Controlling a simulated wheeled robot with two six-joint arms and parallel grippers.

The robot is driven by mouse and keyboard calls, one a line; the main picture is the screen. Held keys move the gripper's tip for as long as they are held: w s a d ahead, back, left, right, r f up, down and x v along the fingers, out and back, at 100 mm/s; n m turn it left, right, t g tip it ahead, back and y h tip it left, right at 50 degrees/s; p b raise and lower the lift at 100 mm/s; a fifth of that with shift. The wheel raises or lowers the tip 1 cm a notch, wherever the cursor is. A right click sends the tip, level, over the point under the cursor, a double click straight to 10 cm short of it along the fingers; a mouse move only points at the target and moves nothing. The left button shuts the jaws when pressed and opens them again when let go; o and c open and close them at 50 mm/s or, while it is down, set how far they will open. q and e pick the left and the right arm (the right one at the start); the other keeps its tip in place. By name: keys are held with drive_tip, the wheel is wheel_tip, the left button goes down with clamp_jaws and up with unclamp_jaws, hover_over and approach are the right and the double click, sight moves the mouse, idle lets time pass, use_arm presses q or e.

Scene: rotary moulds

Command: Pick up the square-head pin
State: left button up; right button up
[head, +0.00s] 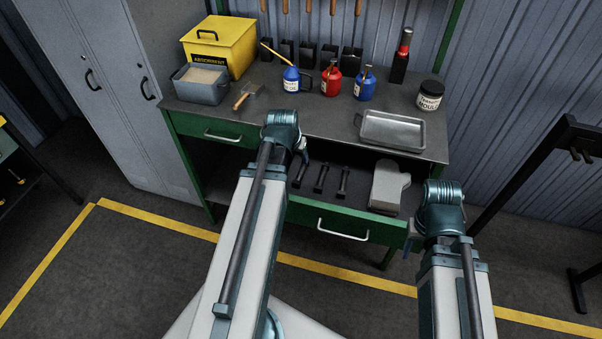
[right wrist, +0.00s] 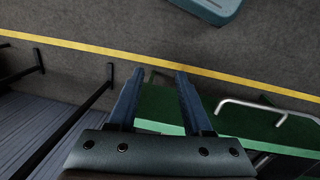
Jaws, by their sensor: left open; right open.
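Several dark pins lie side by side in the open green drawer (head: 295,211) of the workbench, one of them in the middle (head: 321,178). Their heads are too small to tell which is square. My left gripper (head: 304,154) is mostly hidden by its own arm in the head view, near the left end of the pins; it is open. My right gripper (right wrist: 157,98) is open and empty in the right wrist view, with the green drawer edge and a metal handle beyond its fingers. In the head view it is largely hidden behind its arm, right of the drawer.
A pale grey mitt-like thing (head: 388,188) lies at the drawer's right end. On the bench top stand a metal tray (head: 392,131), a dark jar (head: 430,96), blue and red cans, a grey bin (head: 201,88) and a yellow box (head: 222,45). A dark stand (head: 530,175) is at right.

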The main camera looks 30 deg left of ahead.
use_arm(q)
drive_tip(key=b, duration=0.7)
hover_over(301, 172)
drive_tip(key=s, duration=0.2)
wheel_tip(301, 172, down, 7)
drive_tip(key=shift+d+f, duration=0.1)
drive_tip(key=shift+d, duration=0.05)
drive_tip(key=b+x, duration=0.4)
drive_tip(key=x, duration=0.1)
drive_tip(key=shift+f+b, duration=0.2)
drive_tip(key=shift+b, duration=0.1)
drive_tip(key=shift+r, duration=0.1)
drive_tip(key=shift+c, duration=0.3)
clamp_jaws()
